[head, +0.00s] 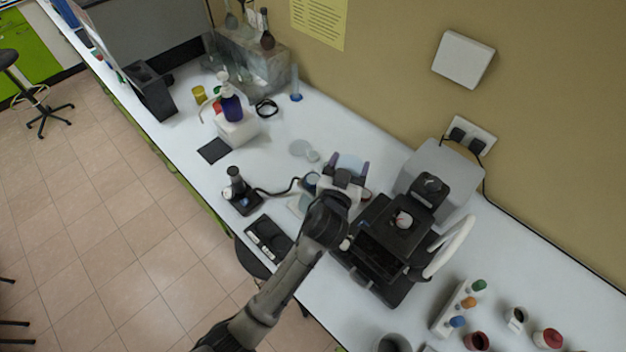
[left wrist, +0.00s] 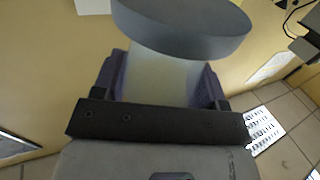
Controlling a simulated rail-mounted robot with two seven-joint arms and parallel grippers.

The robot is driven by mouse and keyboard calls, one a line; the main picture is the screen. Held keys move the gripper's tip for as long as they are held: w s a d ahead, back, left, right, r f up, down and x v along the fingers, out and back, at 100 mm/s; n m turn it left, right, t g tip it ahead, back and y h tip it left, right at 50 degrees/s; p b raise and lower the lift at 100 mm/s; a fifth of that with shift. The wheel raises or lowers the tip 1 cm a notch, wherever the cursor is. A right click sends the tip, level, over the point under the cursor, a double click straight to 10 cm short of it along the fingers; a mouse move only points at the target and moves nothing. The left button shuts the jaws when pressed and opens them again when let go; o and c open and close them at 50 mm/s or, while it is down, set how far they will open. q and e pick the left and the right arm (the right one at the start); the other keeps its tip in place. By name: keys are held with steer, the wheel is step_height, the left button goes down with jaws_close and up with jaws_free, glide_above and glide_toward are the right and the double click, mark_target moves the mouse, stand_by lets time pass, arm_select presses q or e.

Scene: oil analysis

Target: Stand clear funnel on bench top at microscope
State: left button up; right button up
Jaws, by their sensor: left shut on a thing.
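My left gripper (head: 348,168) is shut between its purple fingers on a pale, translucent piece (left wrist: 165,75) with a wide grey round end (left wrist: 185,28). It looks like the clear funnel, but its full shape is hard to tell. The gripper is over the white bench top (head: 350,115), left of a black instrument (head: 395,245) that looks like the microscope. I cannot tell the height of the held piece above the bench. My right gripper is not in view.
A clear disc (head: 301,147) lies on the bench left of the gripper. A small black device (head: 240,190) with a cable and a black tray (head: 268,238) stand nearer the front edge. A tube rack (head: 450,308) stands at lower right.

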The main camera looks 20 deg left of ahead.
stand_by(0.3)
arm_select(q)
steer(key=w+a+f, duration=0.1)
steer(key=a+f, duration=0.1)
steer(key=a, duration=0.1)
steer(key=w+a+f, duration=0.2)
steer(key=a, duration=0.2)
steer(key=w+a+f+p, duration=0.1)
steer(key=a+f, duration=0.2)
steer(key=shift+w+a, duration=0.3)
steer(key=shift+a, duration=0.05)
steer(key=shift+f+b, duration=0.35)
steer(key=shift+f, duration=1.5)
steer(key=shift+f+b, duration=0.3)
steer(key=o, duration=0.9)
steer(key=shift+r, duration=0.1)
